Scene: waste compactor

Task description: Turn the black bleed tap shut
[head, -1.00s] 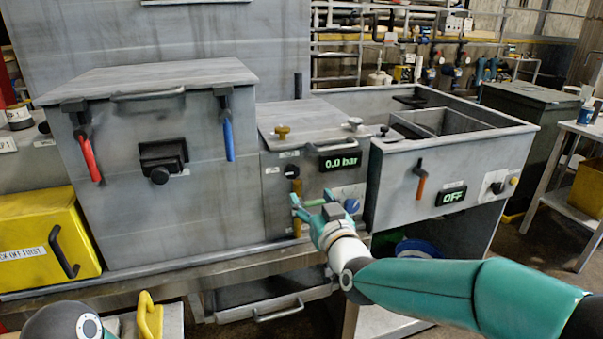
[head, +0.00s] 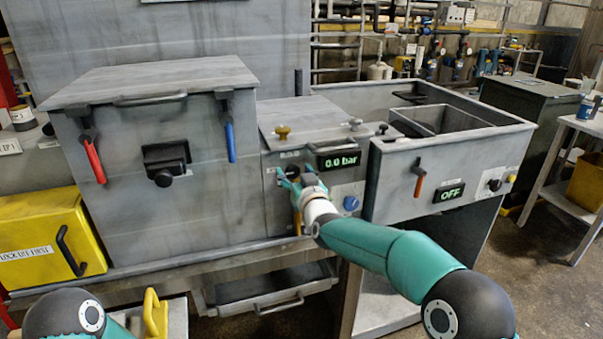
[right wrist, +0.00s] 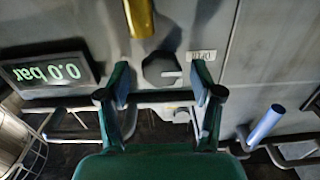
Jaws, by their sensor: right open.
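The black bleed tap (right wrist: 160,70) is a dark knob with a light grey pointer on the grey machine front. In the right wrist view it shows between the two fingertips of my right gripper (right wrist: 162,82), not clamped. In the head view my right gripper (head: 294,178) is at the narrow middle panel, its open green fingers close in front of the tap (head: 291,169), which they partly hide. I cannot tell whether the fingers touch it. My left gripper is out of view; only part of its arm shows at bottom left.
A display (head: 338,161) reading 0.0 bar sits right of the tap. A yellow-brass handle (right wrist: 139,17) is close by the right fingers. The large hatch with a red handle (head: 95,161) and blue handle (head: 230,142) stands left.

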